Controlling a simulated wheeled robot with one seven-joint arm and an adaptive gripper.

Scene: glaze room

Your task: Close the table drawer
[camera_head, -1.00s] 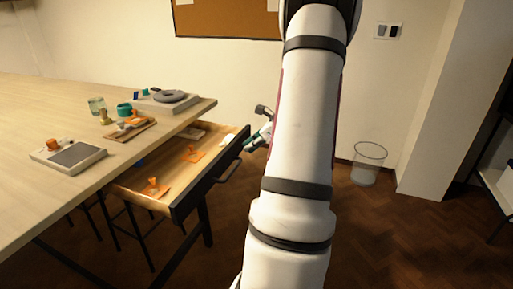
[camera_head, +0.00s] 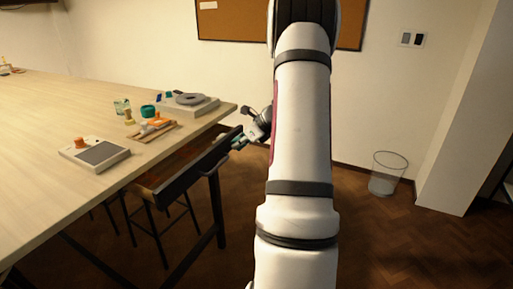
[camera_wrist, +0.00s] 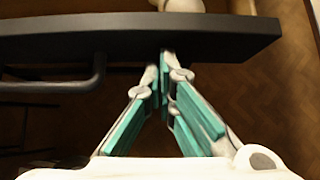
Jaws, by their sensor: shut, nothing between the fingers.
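The table drawer (camera_head: 188,172) has a dark front panel and stands a little way out from under the wooden table's edge. Only a narrow strip of its inside shows in the head view. My gripper (camera_head: 238,142) is shut and empty at the far end of the front panel, on its outer side. In the wrist view the drawer front (camera_wrist: 110,40) spans the top, and my fingertips (camera_wrist: 163,58) are at its outer face, seemingly touching it. The dark bar handle (camera_wrist: 50,87) lies to the left of the fingers, apart from them. The handle is hard to make out in the head view.
The table (camera_head: 50,110) carries a scale-like device (camera_head: 95,154), a small wooden tray (camera_head: 153,131), a grey turntable unit (camera_head: 190,105) and small jars. A stool (camera_head: 160,215) stands below. A wire bin (camera_head: 387,173) is at right; open floor lies between.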

